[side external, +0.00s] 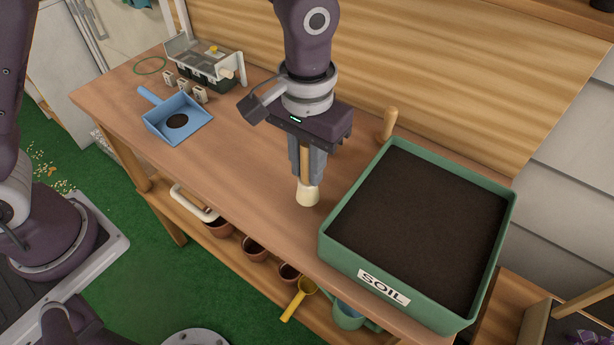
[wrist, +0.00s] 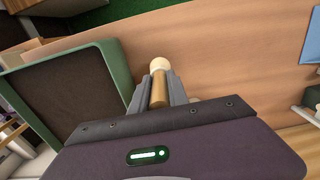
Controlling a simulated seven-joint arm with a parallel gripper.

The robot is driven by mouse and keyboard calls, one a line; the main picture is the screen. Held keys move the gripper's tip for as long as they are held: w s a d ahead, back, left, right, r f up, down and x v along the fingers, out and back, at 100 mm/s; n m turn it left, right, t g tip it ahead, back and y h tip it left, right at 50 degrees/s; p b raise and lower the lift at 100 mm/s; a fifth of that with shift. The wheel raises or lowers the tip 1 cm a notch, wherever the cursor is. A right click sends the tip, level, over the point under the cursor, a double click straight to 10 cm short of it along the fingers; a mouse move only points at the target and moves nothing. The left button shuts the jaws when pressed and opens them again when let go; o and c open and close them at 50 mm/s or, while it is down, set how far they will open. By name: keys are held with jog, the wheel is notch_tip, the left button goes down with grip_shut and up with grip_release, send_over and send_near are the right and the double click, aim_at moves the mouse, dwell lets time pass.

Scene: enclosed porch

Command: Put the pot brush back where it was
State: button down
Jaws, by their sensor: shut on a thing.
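The pot brush (side external: 307,194) has a wooden handle and a pale cream head. It is upright, head down, at or just above the bench top, left of the green soil tray. My gripper (side external: 308,170) is shut on its handle from above. In the wrist view the brush (wrist: 160,66) shows between the two grey fingers of my gripper (wrist: 158,92). I cannot tell whether the head touches the wood.
The green tray of soil (side external: 340,251) fills the right of the bench (side external: 240,160). A wooden peg (side external: 389,124) stands behind my gripper. A blue dustpan (side external: 181,137) with a dark patch, small labelled blocks (side external: 184,87) and a small propagator (side external: 208,73) are at the left. Pots sit below.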

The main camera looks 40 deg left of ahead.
jog(key=shift+f, duration=1.25)
jog(key=c, duration=1.3)
grip_release()
jog(key=shift+f, duration=0.1)
